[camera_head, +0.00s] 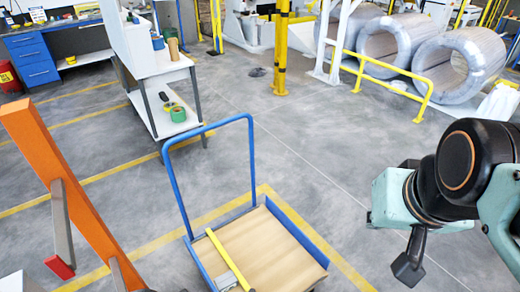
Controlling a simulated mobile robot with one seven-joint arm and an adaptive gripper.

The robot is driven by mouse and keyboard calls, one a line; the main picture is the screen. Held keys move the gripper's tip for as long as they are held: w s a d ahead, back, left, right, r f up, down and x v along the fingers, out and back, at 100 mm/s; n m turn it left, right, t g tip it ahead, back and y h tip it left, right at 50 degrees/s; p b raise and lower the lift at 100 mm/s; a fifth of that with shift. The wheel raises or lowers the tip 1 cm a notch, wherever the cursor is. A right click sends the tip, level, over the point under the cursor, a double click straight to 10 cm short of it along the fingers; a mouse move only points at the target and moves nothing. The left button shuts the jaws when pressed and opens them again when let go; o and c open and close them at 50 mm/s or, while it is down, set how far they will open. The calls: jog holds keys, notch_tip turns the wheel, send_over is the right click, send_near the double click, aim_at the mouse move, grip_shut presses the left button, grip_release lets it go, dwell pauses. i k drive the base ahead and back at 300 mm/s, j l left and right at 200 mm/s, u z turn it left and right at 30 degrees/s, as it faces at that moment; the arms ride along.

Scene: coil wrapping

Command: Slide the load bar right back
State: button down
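A long orange beam (75,190) slants across the left foreground. Grey metal pieces (62,222) are attached to it, one with a red end (60,267). A thin yellow bar (229,260) lies slantwise on the flat wooden bed of a blue-framed cart (290,228). I cannot tell for sure which of these is the load bar. My arm enters at the right, and a dark end part, seemingly my gripper (408,268), points down well to the right of the cart. Its fingers are not clear enough to judge, and nothing is seen held.
A white shelf table (165,68) with green tape rolls (178,113) stands behind the cart. Large wire coils (462,62) sit behind a yellow rail (385,70) at the back right. A blue drawer bench (33,58) is at the back left. The middle floor is clear.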

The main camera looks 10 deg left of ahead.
aim_at(209, 233)
jog(key=k+u, duration=0.1)
jog(key=u, duration=0.25)
jog(key=k+u, duration=0.15)
jog(key=u, duration=0.2)
jog(key=k+u, duration=0.1)
jog(key=u, duration=0.25)
jog(key=k, duration=0.65)
jog(key=i+j+z, duration=0.25)
jog(key=j, duration=0.3)
jog(key=i+j+z, duration=0.25)
jog(key=j, duration=0.4)
jog(key=i+l, duration=0.15)
jog(key=l, duration=0.15)
jog(key=i+l, duration=0.2)
jog(key=l+u, duration=0.05)
jog(key=l, duration=0.05)
